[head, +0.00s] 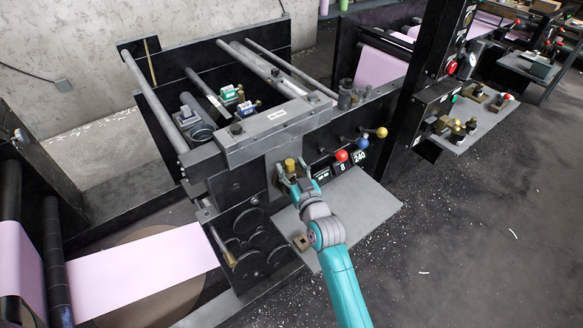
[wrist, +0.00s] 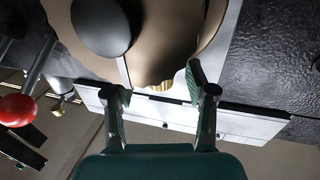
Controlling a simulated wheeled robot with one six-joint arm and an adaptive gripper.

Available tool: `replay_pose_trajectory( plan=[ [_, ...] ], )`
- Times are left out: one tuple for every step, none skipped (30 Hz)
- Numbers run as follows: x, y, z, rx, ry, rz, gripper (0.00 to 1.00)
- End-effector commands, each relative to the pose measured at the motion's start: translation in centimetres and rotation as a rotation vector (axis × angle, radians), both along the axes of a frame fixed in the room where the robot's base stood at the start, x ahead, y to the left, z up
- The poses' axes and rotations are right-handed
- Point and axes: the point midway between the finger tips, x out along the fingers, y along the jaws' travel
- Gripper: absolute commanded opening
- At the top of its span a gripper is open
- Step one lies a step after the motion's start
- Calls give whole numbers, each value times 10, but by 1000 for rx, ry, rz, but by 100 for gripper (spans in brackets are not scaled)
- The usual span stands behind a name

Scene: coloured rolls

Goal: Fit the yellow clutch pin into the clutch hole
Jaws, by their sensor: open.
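My gripper (head: 291,181) is at the front of the press, just below its top bar. In the wrist view my gripper (wrist: 160,91) has its two fingers apart. I cannot make out the clutch hole.
Levers with red (head: 341,155), blue (head: 362,142) and yellow (head: 381,132) knobs stick out to the right of my gripper. A grey shelf (head: 365,205) lies below, with a small brown block (head: 301,243) on it. Open floor lies to the right.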

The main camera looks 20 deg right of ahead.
Motion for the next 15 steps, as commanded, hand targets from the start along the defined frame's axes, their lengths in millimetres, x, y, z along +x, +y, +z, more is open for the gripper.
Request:
replay_pose_trajectory(
  plan=[
    [-4, 0, -1, 0, 1, 0, 56],
    [-6, -1, -1, 0, 1, 0, 56],
    [-11, -1, -1, 0, 1, -1, 56],
    [-15, -1, -1, 0, 1, -1, 56],
    [-20, -1, -1, 0, 1, -1, 56],
    [-26, -2, -1, 0, 1, -1, 56],
    [-32, -2, -1, 0, 1, -1, 56],
    [-38, -2, -1, 0, 1, -1, 56],
    [-45, -3, -2, 1, 2, -1, 56],
    [-51, -3, -1, 1, 1, -1, 56],
    [-56, -3, -1, 1, 1, -1, 56],
    [-64, -4, -1, 1, 1, -1, 56],
    [-69, -4, -1, 0, 1, -1, 56],
    [-75, -4, -1, 0, 2, -1, 56],
    [-81, -5, -1, 1, 1, -1, 56]
  ],
)
